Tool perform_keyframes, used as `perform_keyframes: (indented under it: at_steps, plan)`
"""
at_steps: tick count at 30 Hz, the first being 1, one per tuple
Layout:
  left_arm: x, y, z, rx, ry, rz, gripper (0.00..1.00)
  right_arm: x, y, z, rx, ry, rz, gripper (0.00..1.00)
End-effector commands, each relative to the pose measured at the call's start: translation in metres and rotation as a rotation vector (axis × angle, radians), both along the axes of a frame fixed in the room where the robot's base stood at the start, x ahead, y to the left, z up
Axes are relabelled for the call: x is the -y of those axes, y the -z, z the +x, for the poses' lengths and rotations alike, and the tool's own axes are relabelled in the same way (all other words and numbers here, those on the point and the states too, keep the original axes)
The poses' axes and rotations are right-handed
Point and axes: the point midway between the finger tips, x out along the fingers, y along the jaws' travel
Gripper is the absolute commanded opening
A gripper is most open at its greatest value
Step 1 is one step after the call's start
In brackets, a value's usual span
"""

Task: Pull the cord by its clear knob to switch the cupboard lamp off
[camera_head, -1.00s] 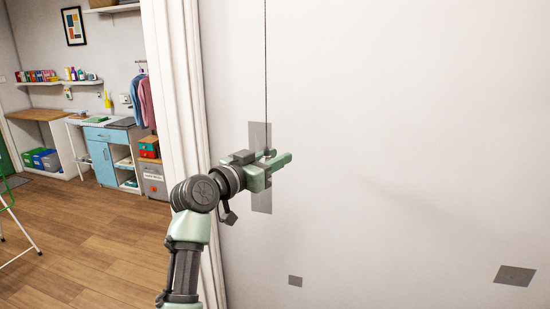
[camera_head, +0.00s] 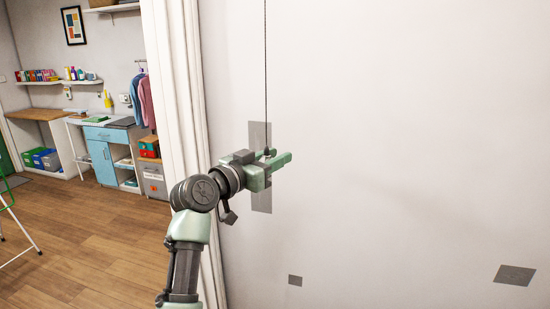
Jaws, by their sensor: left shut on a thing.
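A thin dark cord (camera_head: 265,75) hangs straight down from the top edge of the view in front of a pale wall. Its lower end meets my left gripper (camera_head: 277,160), which reaches in from the left and points right. The green fingers are shut around the cord's end. The clear knob is hidden between the fingers or too small to make out. The lamp is not in view. My right gripper is not in view.
A grey panel (camera_head: 261,199) is on the wall behind the gripper. Smaller grey patches (camera_head: 515,275) lie lower right. A white door frame (camera_head: 178,90) stands left of the wall. Beyond it are a blue cabinet (camera_head: 103,160), shelves and open wooden floor (camera_head: 95,245).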

Motion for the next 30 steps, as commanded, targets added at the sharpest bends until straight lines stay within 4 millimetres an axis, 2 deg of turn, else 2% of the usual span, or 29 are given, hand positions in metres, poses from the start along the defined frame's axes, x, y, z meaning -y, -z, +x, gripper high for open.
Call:
perform_keyframes:
  at_steps: [16,20,25,30]
  plan:
    - [0.0,0.001,0.0,-0.001,0.0,0.001,0.0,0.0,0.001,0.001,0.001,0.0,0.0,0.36]
    - [0.0,0.013,0.0,-0.002,-0.001,0.003,0.0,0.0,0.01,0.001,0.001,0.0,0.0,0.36]
    - [-0.001,0.038,0.0,0.0,-0.001,0.004,0.0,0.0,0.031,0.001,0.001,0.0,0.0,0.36]
    - [0.0,0.041,0.0,-0.002,0.001,0.001,0.0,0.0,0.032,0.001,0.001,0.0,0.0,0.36]
